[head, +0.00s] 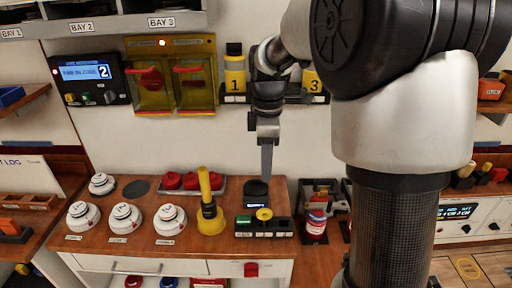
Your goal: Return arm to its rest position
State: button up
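My arm rises from the right foreground and reaches over to the wooden bench (150,238). My gripper (267,170) points down above the back right of the bench top, just over a dark round device (257,193). One narrow finger shape shows edge-on, so I cannot tell whether it is open or shut. I cannot tell whether it touches the device. No held object is visible.
A yellow plunger-like tool (209,210), white round detectors (125,218) and a tray of red domes (183,183) stand on the bench. Yellow canisters (235,72) sit on a wall shelf beside the wrist. A yellow breaker box (172,80) hangs left. A red canister (316,222) stands right.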

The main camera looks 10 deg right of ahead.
jog(key=s+r+m+t+p, duration=0.2)
jog(key=s+r+m, duration=0.3)
jog(key=s, duration=0.5)
jog(key=s+r+m+t+p, duration=0.2)
jog(key=s+r+m, duration=0.4)
jog(key=s+m, duration=0.4)
jog(key=shift+s+r+m+t, duration=0.3)
jog(key=shift+s+t, duration=0.1)
jog(key=shift+t, duration=0.4)
jog(key=shift+c, duration=0.4)
